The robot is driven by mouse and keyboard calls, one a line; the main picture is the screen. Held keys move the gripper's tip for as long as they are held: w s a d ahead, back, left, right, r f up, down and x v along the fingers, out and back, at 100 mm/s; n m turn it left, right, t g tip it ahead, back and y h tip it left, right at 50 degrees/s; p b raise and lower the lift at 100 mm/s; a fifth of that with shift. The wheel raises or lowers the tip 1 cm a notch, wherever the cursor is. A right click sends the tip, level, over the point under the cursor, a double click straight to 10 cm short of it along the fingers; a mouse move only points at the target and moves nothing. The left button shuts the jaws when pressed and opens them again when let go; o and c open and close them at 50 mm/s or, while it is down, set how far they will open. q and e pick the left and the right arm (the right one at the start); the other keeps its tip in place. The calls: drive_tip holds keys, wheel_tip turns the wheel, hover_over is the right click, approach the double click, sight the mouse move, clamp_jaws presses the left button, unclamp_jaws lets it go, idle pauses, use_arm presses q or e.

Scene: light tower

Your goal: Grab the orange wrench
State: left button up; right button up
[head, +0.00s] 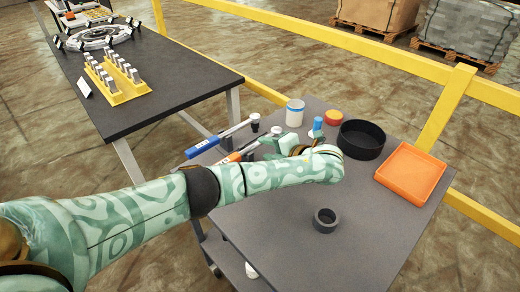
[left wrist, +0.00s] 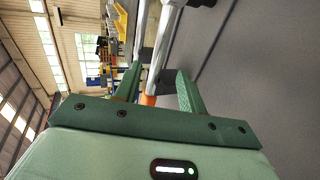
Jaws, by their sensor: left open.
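The orange wrench (head: 232,157) lies on the grey cart top, partly hidden by my left forearm. Its silver shaft runs up and right towards a dark head. In the left wrist view, a silver shaft with an orange part (left wrist: 148,100) shows between the fingers. My left gripper (head: 277,142) is at the wrench in the head view; its green fingers (left wrist: 158,82) are open in the left wrist view, one on each side of the shaft. Whether they touch it I cannot tell. My right gripper is not in view.
A blue-handled wrench (head: 203,147) lies close beside the orange one. A white jar (head: 295,112), blue item (head: 318,124), small red-yellow bowl (head: 334,117), black round bin (head: 361,139), orange tray (head: 410,173) and dark ring (head: 325,220) stand on the cart. The front of its top is mostly clear.

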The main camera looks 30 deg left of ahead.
sight(258, 145)
use_arm(q)
drive_tip(key=b+x, duration=0.1)
drive_tip(key=x, duration=0.1)
drive_tip(key=shift+w+a+f, duration=0.1)
drive_tip(key=shift+a+f, duration=0.05)
drive_tip(key=shift+a, duration=0.1)
drive_tip(key=b+x, duration=0.3)
drive_tip(key=x, duration=0.1)
drive_tip(key=shift+w+f, duration=0.1)
drive_tip(key=shift+w, duration=0.1)
drive_tip(key=shift+w+a, duration=0.15)
drive_tip(key=shift+a, duration=0.15)
drive_tip(key=shift+r, duration=0.2)
drive_tip(key=shift+c, duration=0.3)
clamp_jaws()
